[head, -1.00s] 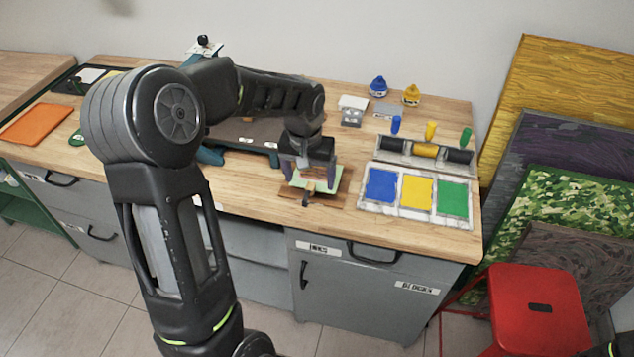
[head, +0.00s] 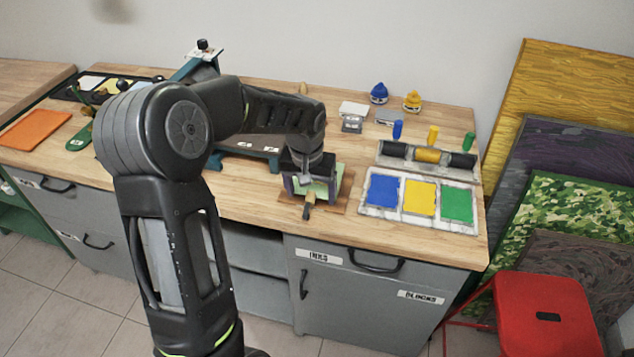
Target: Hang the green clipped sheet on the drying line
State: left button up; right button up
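The green sheet (head: 322,190) lies on a brown board (head: 341,206) near the front edge of the worktop. A small wooden clip (head: 309,204) is at its near side. My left gripper (head: 312,192) points down over the sheet, with its fingers apart on either side of it. The clip shows between and just in front of the fingers. The gripper body hides most of the sheet, and I cannot tell whether the fingers touch it. My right gripper is out of view. I cannot make out a drying line.
To the right are an ink tray (head: 420,214) with blue, yellow and green pads, and several rollers (head: 428,156). A blue-framed press (head: 205,62) stands behind my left arm. An orange sheet (head: 35,129) lies far left. A red stool (head: 548,315) stands front right.

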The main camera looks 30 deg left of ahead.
aim_at(312, 191)
pick_arm(q)
jog(key=shift+s+f, duration=0.25)
jog(key=shift+f, duration=0.1)
jog(key=shift+r+p, duration=0.25)
jog(key=shift+p, duration=0.1)
jog(key=c, duration=0.4)
jog(key=shift+w+r+p, duration=0.25)
jog(key=shift+r+p, duration=0.25)
jog(key=shift+r, duration=0.2)
jog(key=c, duration=0.3)
notch_tip(312, 191, up, 3)
jog(key=shift+r+p, duration=0.2)
jog(key=shift+p, duration=0.85)
jog(key=c, duration=0.6)
jog(key=shift+r+p, duration=1.25)
jog(key=shift+r, duration=0.65)
grip_shut()
